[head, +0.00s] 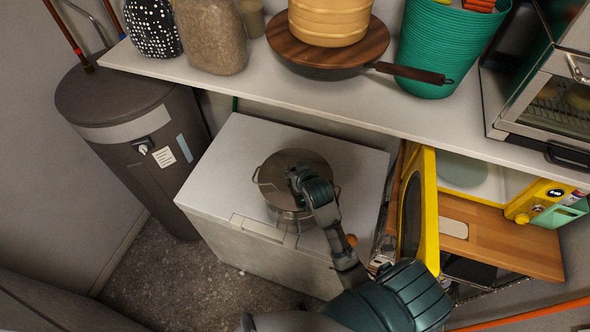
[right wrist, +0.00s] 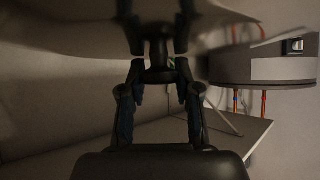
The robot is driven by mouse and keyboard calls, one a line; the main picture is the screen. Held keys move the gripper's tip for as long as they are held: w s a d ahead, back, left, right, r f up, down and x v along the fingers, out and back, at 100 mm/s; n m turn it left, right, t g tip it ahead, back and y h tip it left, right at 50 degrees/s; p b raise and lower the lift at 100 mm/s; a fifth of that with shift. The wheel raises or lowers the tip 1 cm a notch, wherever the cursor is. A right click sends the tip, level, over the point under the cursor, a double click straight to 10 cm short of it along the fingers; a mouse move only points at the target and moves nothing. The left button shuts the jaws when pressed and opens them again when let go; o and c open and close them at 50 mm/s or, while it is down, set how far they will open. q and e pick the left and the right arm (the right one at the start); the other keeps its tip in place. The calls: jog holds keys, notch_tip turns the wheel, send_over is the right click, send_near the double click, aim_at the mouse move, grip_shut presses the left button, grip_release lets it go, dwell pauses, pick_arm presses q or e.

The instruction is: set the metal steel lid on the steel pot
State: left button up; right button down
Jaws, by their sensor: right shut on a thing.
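The metal steel lid (head: 288,163) is a round, shiny disc over the steel pot (head: 290,215). The pot stands on a white chest-like box, with a handle showing at each side. The lid covers nearly all of the pot's mouth; I cannot tell whether it rests on the rim or hovers just above it. My right gripper (head: 303,180) is shut on the lid's dark knob. In the right wrist view the fingers (right wrist: 158,80) close around the knob (right wrist: 158,52), with the reflective lid (right wrist: 80,28) across the top. My left gripper is not in view.
The white box (head: 345,165) has free top around the pot. A shelf (head: 215,88) above holds a pan, steamer and green basket (head: 432,45). A dark cylinder (head: 135,140) stands left. A yellow-framed item (head: 428,205) and wooden board (head: 510,245) are right.

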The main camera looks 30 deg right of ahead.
jog(key=shift+a+r, duration=0.25)
jog(key=shift+r, duration=0.15)
jog(key=shift+a, duration=0.35)
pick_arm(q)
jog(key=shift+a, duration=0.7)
pick_arm(e)
jog(key=shift+d, duration=0.2)
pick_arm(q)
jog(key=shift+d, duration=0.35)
pick_arm(e)
jog(key=shift+d, duration=0.5)
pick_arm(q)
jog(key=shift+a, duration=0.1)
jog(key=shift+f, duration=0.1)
pick_arm(e)
jog(key=shift+d+f, duration=0.15)
jog(key=shift+f, duration=0.1)
pick_arm(q)
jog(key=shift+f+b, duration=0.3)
jog(key=shift+b, duration=0.05)
pick_arm(e)
jog(key=shift+f, duration=0.75)
